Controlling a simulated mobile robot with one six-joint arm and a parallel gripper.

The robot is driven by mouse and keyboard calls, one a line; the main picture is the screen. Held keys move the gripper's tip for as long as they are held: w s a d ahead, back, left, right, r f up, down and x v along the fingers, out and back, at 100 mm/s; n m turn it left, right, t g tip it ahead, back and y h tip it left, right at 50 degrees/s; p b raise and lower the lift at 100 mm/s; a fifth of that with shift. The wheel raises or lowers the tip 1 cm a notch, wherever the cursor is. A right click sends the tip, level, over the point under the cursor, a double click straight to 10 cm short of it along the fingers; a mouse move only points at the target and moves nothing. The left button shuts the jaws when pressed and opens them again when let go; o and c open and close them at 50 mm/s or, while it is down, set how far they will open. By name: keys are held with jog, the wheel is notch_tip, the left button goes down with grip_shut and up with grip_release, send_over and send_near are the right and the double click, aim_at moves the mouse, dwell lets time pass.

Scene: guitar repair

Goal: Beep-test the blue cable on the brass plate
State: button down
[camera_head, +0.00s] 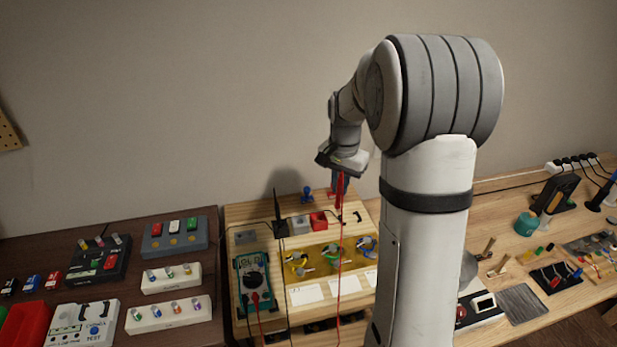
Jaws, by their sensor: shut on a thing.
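My gripper (341,178) is shut on a red probe (340,190), which hangs tip down above the workbench. The probe's red lead (340,290) runs down the front of the bench. The brass plate (317,248) lies below the gripper and carries yellow, green and blue coiled cables. The blue cable (366,246) is at the plate's right end, close to my arm. The probe appears above and behind the plate, apart from it. A teal multimeter (253,285) lies left of the plate, with a red lead plugged in; its display is too small to read.
Behind the plate are a red block (318,220), a grey block (299,225) and a dark upright stand (280,222). White cards (306,294) lie before the plate. A dark table (180,220) at left holds several boxes. My arm hides part of the bench at right.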

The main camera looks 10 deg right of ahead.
jog(key=s+d+p, duration=0.1)
jog(key=s+d, duration=0.5)
jog(key=d, duration=0.1)
notch_tip(320, 180, down, 6)
jog(key=b, duration=0.3)
jog(key=shift+r, duration=0.15)
jog(key=shift+a+f+b, duration=0.1)
jog(key=shift+f+b, duration=0.5)
jog(key=shift+b, duration=0.05)
dwell(3.3)
notch_tip(320, 180, up, 6)
jog(key=p, duration=0.4)
dwell(0.3)
